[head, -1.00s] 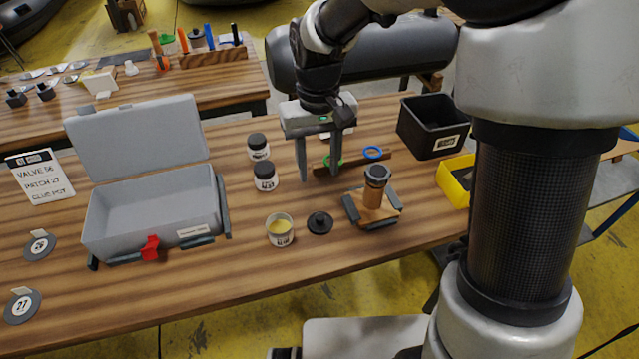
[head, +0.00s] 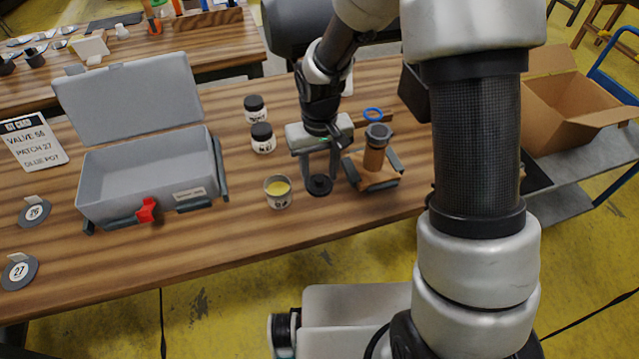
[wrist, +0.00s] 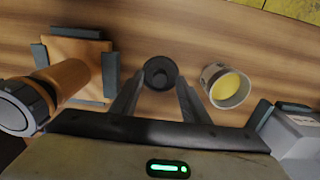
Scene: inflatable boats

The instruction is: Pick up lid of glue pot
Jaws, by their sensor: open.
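The lid of the glue pot is a round black disc with a raised knob (head: 319,185), lying on the wooden table. In the wrist view the lid (wrist: 160,73) sits just beyond and between my fingertips. My gripper (head: 318,178) is open and empty, pointing down over the lid, with a finger to each side of it. In the wrist view my gripper (wrist: 158,92) shows both fingers apart. The open glue pot (head: 278,192) holds yellow glue and stands left of the lid. It also shows in the wrist view (wrist: 226,87), right of the lid.
A brown cylinder valve (head: 375,152) stands on a wooden block with dark clamps, close right of my gripper. Two black-capped jars (head: 262,138) stand behind the pot. An open grey case (head: 150,182) is at left. Table in front of the lid is clear.

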